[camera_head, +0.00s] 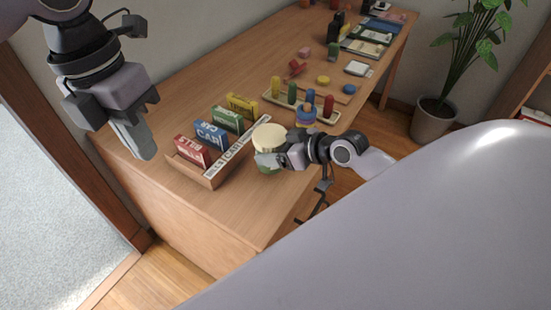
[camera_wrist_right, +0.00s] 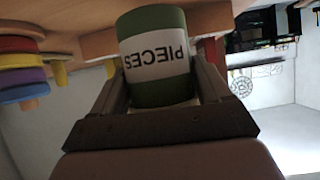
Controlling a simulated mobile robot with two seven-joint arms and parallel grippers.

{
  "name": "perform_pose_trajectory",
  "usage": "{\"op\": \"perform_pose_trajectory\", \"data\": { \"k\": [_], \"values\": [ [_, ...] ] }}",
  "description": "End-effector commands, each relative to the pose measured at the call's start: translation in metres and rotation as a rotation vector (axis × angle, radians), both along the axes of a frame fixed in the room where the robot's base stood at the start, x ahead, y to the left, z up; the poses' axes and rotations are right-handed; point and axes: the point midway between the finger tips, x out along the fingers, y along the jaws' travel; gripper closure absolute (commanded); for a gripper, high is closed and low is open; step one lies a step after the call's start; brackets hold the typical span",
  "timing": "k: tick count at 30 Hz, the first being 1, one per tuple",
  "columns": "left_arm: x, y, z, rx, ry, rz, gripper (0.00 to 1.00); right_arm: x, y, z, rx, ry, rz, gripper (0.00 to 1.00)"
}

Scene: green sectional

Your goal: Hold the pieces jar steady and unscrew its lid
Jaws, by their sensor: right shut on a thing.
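The pieces jar (camera_head: 270,168) is green with a cream lid (camera_head: 269,137) and stands upright near the front edge of the wooden table. In the right wrist view the jar (camera_wrist_right: 158,55) appears upside down with its white PIECES label facing the camera. My right gripper (camera_head: 268,158) is shut on the jar's body from the right, one finger on each side; the lid is above the fingers. The lid is on the jar. My left gripper (camera_head: 142,142) is in the air left of the card rack, well away from the jar, its fingers seen nearly edge-on. It holds nothing that I can see.
A wooden rack (camera_head: 212,180) with several coloured card boxes stands just left of the jar. A peg tray (camera_head: 268,100) and a stack of coloured rings (camera_head: 306,115) are behind it to the right. Books and small items lie farther back. A potted plant (camera_head: 433,120) stands beyond the table.

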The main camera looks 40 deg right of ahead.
Motion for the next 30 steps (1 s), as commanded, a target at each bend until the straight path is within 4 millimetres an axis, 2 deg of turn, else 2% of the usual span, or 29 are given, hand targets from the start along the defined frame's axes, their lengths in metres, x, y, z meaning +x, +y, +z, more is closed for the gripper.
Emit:
{"op": "perform_pose_trajectory", "data": {
  "k": [3, 6, 14, 15, 16, 25, 30],
  "values": [
    [0.0, 0.0, -0.005, 0.0, 0.0, 0.0, 1.0, -0.001, 0.001, -0.023, 0.005, 0.005, -0.001, 1.0],
    [0.0, 0.0, -0.006, 0.0, 0.0, 0.0, 1.0, 0.0, 0.0, -0.033, 0.003, 0.003, -0.001, 1.0],
    [0.0, 0.0, -0.006, 0.0, 0.0, 0.0, 1.0, 0.0, 0.0, -0.035, 0.002, 0.002, 0.0, 1.0],
    [0.0, 0.0, -0.006, 0.0, 0.0, 0.0, 1.0, 0.0, 0.0, -0.035, 0.001, 0.003, 0.0, 0.1],
    [0.0, 0.0, -0.006, 0.0, 0.0, 0.0, 1.0, -0.001, 0.0, -0.035, 0.001, 0.003, 0.0, 0.0],
    [0.0, 0.0, -0.005, 0.0, 0.0, 0.0, 1.0, -0.002, -0.001, -0.034, 0.001, 0.003, 0.0, 0.0],
    [0.0, 0.0, -0.004, 0.0, 0.0, 0.0, 1.0, -0.014, -0.007, -0.027, 0.0, 0.004, -0.002, 0.0]
  ]
}}
